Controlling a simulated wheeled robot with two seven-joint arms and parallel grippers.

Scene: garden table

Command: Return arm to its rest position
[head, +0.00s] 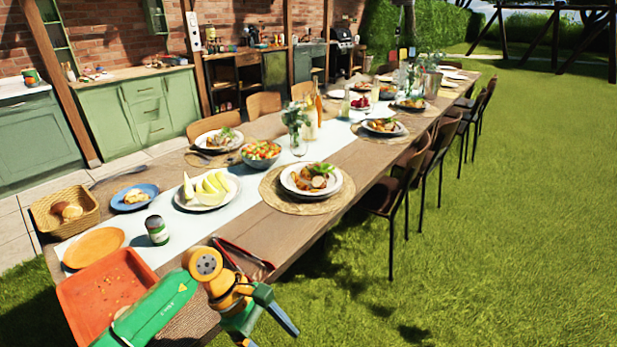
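My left arm, green with orange joints, comes in from the lower left over the near end of the table. Its gripper (270,334) hangs beyond the table's near right edge, low in the head view. Its two teal fingers point down and to the right and stand apart, with nothing seen between them. The fingertips are partly cut by the bottom of the picture. My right gripper is not in view.
Near the arm on the long wooden table (262,222) are an orange tray (100,290), a green can (157,230), a red-edged dark item (245,262) and a melon plate (207,190). Chairs (390,195) line the right side. Open grass (480,250) lies right of them.

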